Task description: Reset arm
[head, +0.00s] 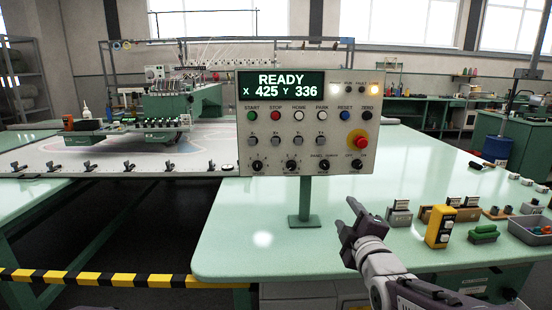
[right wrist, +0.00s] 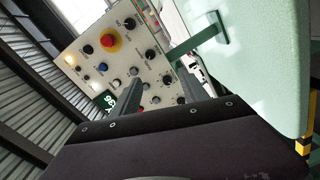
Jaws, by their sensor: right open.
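My right gripper (head: 362,217) is open and empty, over the green table in front of and to the right of the control panel's foot. The control panel (head: 306,182) stands on a green post, and its display (head: 281,84) reads READY, X 425, Y 336. It has a row of coloured buttons, several knobs and a red emergency stop (head: 358,139). An amber lamp (head: 376,90) is lit at the top right. In the right wrist view the panel (right wrist: 122,68) appears tilted beyond my fingers (right wrist: 170,85). My left gripper is not in view.
A yellow box with buttons (head: 439,226), a green-topped block (head: 484,233) and a grey bin (head: 530,230) stand on the table (head: 260,225) at right. The tufting gantry (head: 182,105) is behind, left. A yellow-black barrier (head: 110,279) crosses the lower left. The table's front left is clear.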

